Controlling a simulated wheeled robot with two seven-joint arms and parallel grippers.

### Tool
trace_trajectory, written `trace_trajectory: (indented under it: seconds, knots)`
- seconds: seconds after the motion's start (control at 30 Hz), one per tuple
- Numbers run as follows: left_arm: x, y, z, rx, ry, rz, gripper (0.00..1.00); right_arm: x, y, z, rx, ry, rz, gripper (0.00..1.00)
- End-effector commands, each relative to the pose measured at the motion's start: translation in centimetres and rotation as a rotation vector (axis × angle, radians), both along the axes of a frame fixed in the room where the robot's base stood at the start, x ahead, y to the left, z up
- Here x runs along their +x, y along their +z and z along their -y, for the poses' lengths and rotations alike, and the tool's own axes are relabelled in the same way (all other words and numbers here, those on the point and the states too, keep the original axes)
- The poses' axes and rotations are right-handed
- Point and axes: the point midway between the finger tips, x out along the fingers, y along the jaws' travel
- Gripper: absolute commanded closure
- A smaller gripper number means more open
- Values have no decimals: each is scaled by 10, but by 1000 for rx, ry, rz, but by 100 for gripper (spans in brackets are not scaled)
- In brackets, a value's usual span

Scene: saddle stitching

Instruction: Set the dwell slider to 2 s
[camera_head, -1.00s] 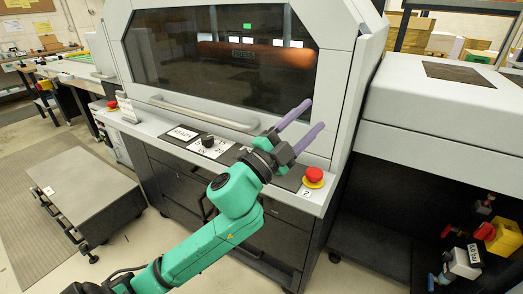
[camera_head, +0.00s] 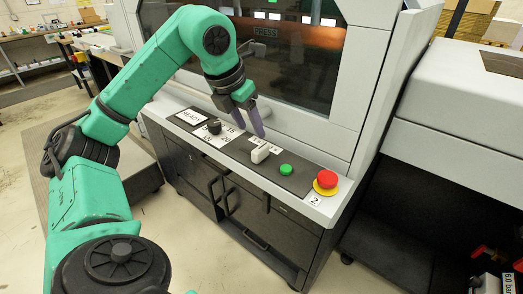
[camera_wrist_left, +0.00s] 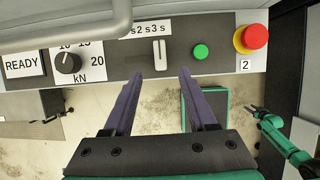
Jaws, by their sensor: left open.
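The dwell slider has a white knob (camera_head: 260,153) on the dark control panel, left of the green button. In the left wrist view the knob (camera_wrist_left: 159,57) stands upright below the white scale plate (camera_wrist_left: 150,30), near its "3 s" mark; the left end of the scale is hidden by the handle. My left gripper (camera_head: 250,122) is open above the panel, pointing down near the knob. In the left wrist view its two purple fingers (camera_wrist_left: 158,75) lie either side of the knob's line, apart from it. My right gripper (camera_wrist_left: 254,110) is small at the right of that view.
The panel also has a READY plate (camera_wrist_left: 22,64), a black kN dial (camera_wrist_left: 67,61), a green button (camera_wrist_left: 200,51) and a red emergency stop (camera_wrist_left: 255,36). A grey handle bar (camera_wrist_left: 75,28) crosses the top left of the wrist view.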

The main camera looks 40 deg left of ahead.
Motion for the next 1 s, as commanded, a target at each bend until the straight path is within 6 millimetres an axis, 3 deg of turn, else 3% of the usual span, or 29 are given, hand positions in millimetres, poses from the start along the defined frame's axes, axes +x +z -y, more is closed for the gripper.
trace_trajectory:
  seconds: [0.03, 0.1, 0.33, 0.5, 0.7, 0.8, 0.87, 1.0]
  knots:
    - [4, -18, -1, 1, 0, -5, 43, -1, -8, 0, 0, 0, -1, 50]
    - [12, -34, -1, 1, -1, -5, 43, 0, -10, 0, 0, 0, -1, 50]
    - [32, -78, 0, -2, -4, -3, 43, 1, -9, 0, 0, 0, 1, 50]
    - [37, -90, 0, -1, -4, 1, 43, 1, -9, 0, -1, 0, 2, 50]
    - [38, -90, 0, -2, -4, 1, 43, 2, -9, 0, 0, 0, 3, 50]
    - [37, -90, 0, -2, -4, 1, 81, 3, -9, 0, 0, 1, 4, 50]
    - [37, -90, 0, -2, -4, 1, 100, 3, -9, 0, 0, 1, 4, 50]
    - [37, -90, 0, -2, -4, 1, 100, 3, -9, 0, 0, 1, 5, 50]
